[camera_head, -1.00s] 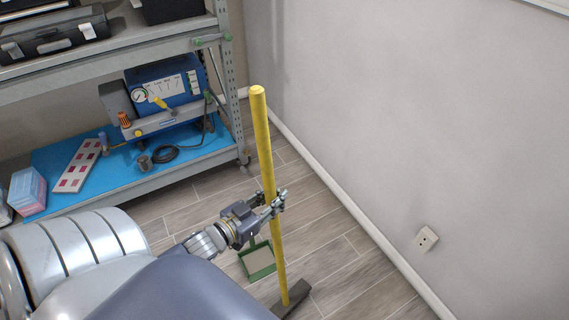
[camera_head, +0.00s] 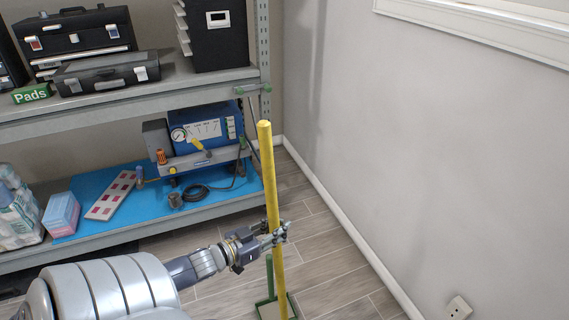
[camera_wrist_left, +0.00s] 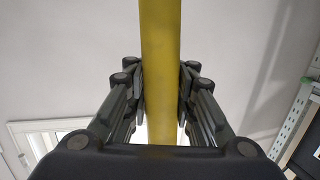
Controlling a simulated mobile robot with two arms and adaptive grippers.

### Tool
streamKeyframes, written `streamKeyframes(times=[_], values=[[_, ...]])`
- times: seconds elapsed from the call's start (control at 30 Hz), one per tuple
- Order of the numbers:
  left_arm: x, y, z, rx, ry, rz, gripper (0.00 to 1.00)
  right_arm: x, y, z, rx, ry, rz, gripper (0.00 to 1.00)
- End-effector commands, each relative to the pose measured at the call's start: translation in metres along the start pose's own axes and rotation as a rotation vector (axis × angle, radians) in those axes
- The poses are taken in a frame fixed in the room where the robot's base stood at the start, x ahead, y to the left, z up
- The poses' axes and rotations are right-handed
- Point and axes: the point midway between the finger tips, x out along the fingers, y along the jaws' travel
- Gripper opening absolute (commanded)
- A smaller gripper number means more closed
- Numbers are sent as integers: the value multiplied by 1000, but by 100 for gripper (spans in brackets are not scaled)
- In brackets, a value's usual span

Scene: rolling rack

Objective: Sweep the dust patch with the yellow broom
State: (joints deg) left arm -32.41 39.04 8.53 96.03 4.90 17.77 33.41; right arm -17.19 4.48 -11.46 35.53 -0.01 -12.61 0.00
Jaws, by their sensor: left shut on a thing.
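The yellow broom (camera_head: 270,180) stands nearly upright in the head view, its handle running down out of the picture. Its head is below the frame and hidden from view. My left gripper (camera_head: 276,236) is shut on the handle, well below its top end. In the left wrist view, the broom handle (camera_wrist_left: 161,60) passes between the two fingers of my left gripper (camera_wrist_left: 161,98). No dust patch shows in these frames. My right gripper is not in view.
A green dustpan (camera_head: 260,309) lies on the wood floor behind the broom, partly cut off. A metal rack (camera_head: 200,84) with toolboxes and a blue machine (camera_head: 205,131) stands at left. A bare wall (camera_head: 430,150) rises at right, with a socket (camera_head: 458,308) low down.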

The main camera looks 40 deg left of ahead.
Motion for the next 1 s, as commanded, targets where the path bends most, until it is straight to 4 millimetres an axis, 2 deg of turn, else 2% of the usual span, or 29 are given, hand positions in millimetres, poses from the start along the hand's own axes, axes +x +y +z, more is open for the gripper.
streamKeyframes(times=[0.37,1.0], values=[[0,1,0,14,-3,-2,0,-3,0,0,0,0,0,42],[-2,71,0,4,-5,0,0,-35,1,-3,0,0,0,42]])
